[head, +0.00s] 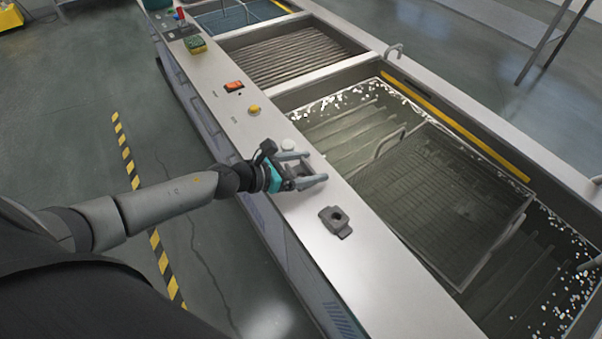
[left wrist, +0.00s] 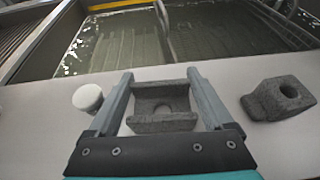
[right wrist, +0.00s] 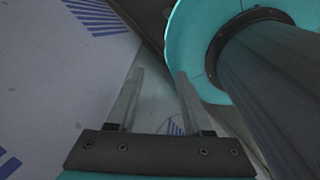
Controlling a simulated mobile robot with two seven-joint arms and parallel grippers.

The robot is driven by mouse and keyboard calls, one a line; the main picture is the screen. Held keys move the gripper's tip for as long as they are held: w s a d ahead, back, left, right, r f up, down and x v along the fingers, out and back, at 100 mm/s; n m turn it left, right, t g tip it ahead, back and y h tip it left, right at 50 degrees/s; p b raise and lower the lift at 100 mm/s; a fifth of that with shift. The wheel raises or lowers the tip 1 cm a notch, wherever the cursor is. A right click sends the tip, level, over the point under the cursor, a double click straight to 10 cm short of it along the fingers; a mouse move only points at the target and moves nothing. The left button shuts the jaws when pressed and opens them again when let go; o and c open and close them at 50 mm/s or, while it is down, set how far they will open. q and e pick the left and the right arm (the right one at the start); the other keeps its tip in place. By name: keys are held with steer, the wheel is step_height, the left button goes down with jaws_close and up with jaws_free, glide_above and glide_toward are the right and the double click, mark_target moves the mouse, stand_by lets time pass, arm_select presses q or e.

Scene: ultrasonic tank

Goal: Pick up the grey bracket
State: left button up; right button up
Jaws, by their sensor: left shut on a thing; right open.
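A grey bracket (left wrist: 166,123) with angled walls and a round hole sits between the fingers of my left gripper (left wrist: 163,85) in the left wrist view. The fingers are shut on its two sides. In the head view my left gripper (head: 307,168) is low over the tank's steel front ledge, and the bracket is mostly hidden by the fingers. I cannot tell whether the bracket touches the ledge. My right gripper (right wrist: 155,85) is open and empty in the right wrist view, beside a white panel with blue stripes. It is not seen in the head view.
A second grey part with a hole (head: 335,221) lies on the ledge to the right, also in the left wrist view (left wrist: 280,99). A white knob (left wrist: 88,98) stands left of the gripper. Behind are the water-filled tank and a wire basket (head: 432,196).

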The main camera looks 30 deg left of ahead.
arm_select(q)
steer(key=c, duration=0.7)
steer(key=shift+r, duration=0.1)
